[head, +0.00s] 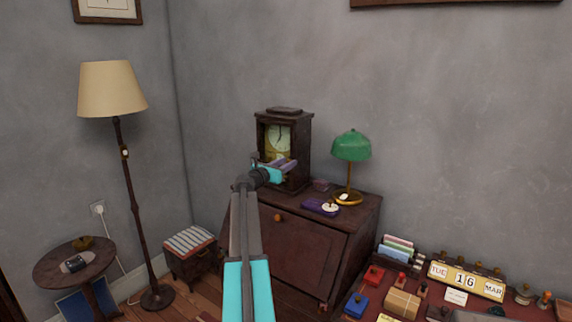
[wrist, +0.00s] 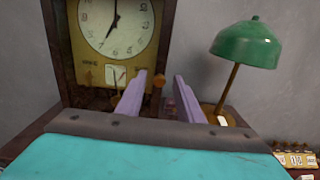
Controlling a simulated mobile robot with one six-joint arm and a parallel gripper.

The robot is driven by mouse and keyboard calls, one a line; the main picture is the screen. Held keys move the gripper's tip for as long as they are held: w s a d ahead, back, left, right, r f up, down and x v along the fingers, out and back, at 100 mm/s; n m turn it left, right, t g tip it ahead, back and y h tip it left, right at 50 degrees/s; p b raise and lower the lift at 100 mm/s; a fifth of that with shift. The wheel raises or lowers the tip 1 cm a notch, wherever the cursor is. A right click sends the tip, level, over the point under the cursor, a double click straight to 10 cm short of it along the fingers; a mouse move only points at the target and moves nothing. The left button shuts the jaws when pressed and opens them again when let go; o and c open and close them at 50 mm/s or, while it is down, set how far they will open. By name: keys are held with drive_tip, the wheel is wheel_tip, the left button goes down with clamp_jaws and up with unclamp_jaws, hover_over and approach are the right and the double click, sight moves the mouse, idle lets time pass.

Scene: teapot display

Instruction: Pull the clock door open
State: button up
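The clock (head: 303,135) is a dark wooden case with a pale dial, standing upright on the slant-front desk. In the wrist view its dial (wrist: 115,24) fills the upper left. The clock door's dark frame surrounds the dial and appears shut against the case. A small orange-brown knob (wrist: 158,82) sits at the frame's right side. My gripper (head: 291,162) is in front of the clock's lower part. In the wrist view my gripper (wrist: 160,76) has its two purple fingers apart, with the knob showing between the tips. I cannot tell whether they touch it.
A green desk lamp (head: 351,146) stands close to the right of the clock. A purple item (head: 319,207) lies on the desk (head: 310,250) before the lamp. A floor lamp (head: 112,90) and round table (head: 50,265) stand left. A cluttered red-topped table is at lower right.

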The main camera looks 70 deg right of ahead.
clamp_jaws()
drive_tip(key=shift+a+g, duration=0.2)
drive_tip(key=shift+g, duration=0.1)
